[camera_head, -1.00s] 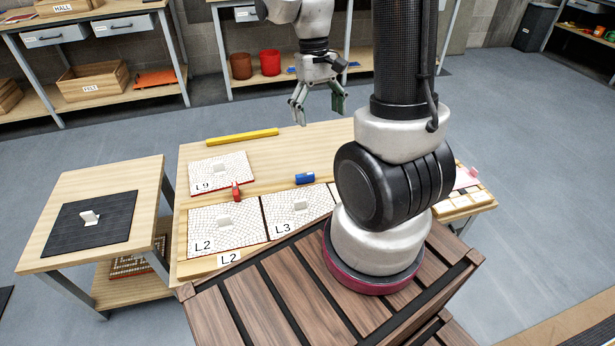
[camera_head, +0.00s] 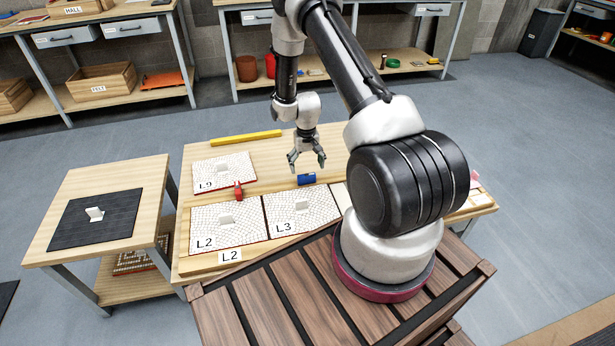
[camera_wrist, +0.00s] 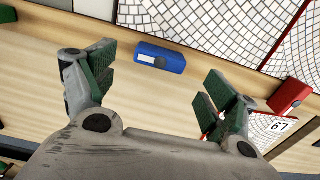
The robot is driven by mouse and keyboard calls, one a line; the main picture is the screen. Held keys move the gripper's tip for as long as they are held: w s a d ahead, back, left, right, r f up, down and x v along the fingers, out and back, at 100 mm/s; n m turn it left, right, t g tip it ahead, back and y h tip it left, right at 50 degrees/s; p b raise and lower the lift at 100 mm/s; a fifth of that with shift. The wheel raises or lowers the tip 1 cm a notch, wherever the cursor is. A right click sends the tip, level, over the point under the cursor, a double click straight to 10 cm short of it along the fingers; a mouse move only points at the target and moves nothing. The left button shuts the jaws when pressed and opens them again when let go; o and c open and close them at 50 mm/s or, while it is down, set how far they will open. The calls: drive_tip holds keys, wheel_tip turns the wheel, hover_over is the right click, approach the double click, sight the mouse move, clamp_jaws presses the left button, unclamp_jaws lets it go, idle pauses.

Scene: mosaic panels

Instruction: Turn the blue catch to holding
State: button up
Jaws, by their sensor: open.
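The blue catch (camera_head: 306,179) is a small blue block on the wooden table, just behind the L3 panel (camera_head: 303,224). My gripper (camera_head: 307,166) is open and empty, pointing down, above and slightly behind the catch. The wrist view shows its green-padded fingers (camera_wrist: 160,90) spread wide, with the catch apart from both. A red catch (camera_head: 238,190) stands between the L9 and L2 panels; the red catch (camera_wrist: 289,96) is also right in the wrist view.
A yellow bar (camera_head: 246,138) lies near the table's back edge. A side table at left holds a black mat (camera_head: 75,228) with a white piece. Bare wood surrounds the blue catch behind.

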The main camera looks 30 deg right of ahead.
sight(307, 175)
wheel_tip(307, 175, down, 6)
drive_tip(key=shift+r, duration=0.1)
drive_tip(key=c, duration=1)
